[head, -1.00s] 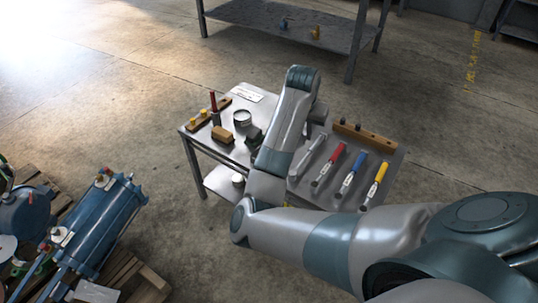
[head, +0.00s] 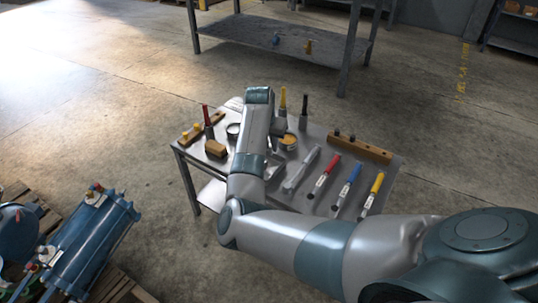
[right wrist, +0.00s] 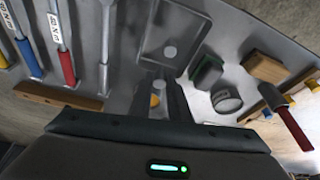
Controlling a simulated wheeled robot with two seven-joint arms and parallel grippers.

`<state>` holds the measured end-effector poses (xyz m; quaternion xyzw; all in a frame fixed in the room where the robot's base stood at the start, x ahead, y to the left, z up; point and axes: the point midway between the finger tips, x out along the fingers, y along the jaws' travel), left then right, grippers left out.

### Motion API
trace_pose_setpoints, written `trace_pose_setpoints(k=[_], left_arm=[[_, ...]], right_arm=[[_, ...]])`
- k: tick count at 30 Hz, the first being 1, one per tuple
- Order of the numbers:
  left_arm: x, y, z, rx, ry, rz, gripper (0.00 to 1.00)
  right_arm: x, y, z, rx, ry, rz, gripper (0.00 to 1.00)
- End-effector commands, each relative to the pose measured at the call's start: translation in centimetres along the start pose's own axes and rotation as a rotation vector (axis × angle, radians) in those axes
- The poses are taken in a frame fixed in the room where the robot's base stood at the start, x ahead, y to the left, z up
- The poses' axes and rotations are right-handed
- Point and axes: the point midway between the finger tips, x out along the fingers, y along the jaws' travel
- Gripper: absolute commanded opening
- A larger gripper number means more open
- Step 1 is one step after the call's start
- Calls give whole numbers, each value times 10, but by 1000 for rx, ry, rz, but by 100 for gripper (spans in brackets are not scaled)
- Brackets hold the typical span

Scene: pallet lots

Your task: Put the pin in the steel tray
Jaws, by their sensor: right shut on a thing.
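The steel tray (right wrist: 186,22) is a shallow grey rectangle on the table, just beyond my fingertips in the right wrist view. A pale round disc shows over its near part; I cannot tell whether it lies in the tray or is the end of the held piece. My right gripper (right wrist: 160,88) is shut on a small grey piece (right wrist: 158,84), seemingly the pin, mostly hidden between the dark fingers. In the head view my right forearm hides the gripper and most of the tray. My left gripper is not in view.
Tools with grey, red, blue and yellow (head: 377,183) handles lie on the table's right part, before a wooden rack (head: 360,148).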

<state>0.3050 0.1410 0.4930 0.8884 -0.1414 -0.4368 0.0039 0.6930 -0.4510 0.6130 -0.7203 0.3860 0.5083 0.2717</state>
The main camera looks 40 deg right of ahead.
Motion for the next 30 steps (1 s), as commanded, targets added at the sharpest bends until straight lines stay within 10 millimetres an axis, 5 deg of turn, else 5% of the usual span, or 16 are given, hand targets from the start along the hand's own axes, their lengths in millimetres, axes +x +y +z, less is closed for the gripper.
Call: trace_pose_setpoints(k=[13,24,30], left_arm=[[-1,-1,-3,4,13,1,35],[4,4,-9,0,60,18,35],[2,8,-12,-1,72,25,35]], right_arm=[[4,-5,0,0,0,0,0],[39,-5,13,0,0,-1,0],[41,-5,13,0,0,-2,0]])
